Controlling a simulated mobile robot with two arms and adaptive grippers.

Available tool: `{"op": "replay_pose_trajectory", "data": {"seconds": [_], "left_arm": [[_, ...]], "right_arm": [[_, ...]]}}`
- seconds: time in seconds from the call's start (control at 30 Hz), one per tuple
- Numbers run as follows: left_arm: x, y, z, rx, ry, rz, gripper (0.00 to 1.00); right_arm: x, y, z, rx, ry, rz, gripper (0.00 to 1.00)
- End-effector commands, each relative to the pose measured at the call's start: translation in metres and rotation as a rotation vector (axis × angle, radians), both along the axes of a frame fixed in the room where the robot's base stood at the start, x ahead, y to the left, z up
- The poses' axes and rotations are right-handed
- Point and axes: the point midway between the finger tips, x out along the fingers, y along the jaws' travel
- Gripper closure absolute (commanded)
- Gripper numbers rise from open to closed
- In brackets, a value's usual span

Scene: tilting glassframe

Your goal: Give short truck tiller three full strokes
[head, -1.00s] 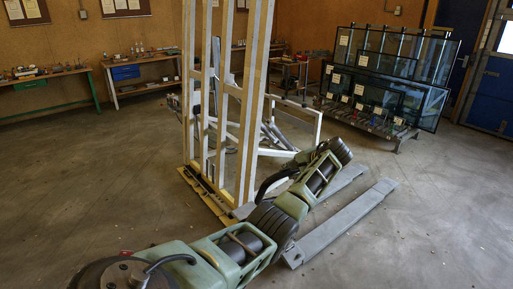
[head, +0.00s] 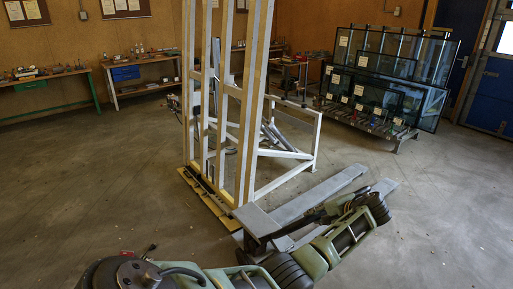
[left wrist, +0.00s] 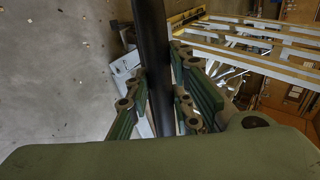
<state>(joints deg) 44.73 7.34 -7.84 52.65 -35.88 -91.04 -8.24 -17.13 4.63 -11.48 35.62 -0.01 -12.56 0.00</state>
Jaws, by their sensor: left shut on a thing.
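The short truck (head: 258,221) stands on the floor in the head view, its two grey forks (head: 325,192) pointing up and right. My left arm crosses the near side of the truck and covers part of it. In the left wrist view, the tiller (left wrist: 154,35) is a dark round bar running down between the green jaws of my left gripper (left wrist: 160,85). The gripper is shut around this bar. I cannot make out the fingertips or the tiller clearly in the head view. My right gripper is not in view.
A tall pale frame (head: 247,110) stands close behind the truck on a yellow-edged base (head: 209,203). A rack of dark glass panes (head: 385,75) is at the back right. Workbenches (head: 140,80) line the back wall. The floor at left and right is open.

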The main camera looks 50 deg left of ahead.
Motion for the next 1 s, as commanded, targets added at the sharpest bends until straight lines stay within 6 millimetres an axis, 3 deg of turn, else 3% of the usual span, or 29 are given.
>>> {"op": "replay_pose_trajectory", "data": {"seconds": [0.03,0.13,0.5,0.8,1.0], "left_arm": [[-0.001,-0.013,-0.009,-0.003,0.005,-0.006,1.0],[-0.002,-0.025,-0.017,-0.002,0.002,-0.003,1.0],[-0.002,-0.033,-0.023,0.0,0.001,-0.003,1.0],[-0.011,-0.094,-0.085,-0.003,0.006,-0.005,1.0],[-0.014,-0.118,-0.102,0.0,0.002,-0.002,1.0]], "right_arm": [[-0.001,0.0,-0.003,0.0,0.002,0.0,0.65],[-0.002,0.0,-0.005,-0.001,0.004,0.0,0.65],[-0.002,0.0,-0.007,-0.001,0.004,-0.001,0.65],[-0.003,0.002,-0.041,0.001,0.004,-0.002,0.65],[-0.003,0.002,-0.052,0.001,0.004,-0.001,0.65]]}}
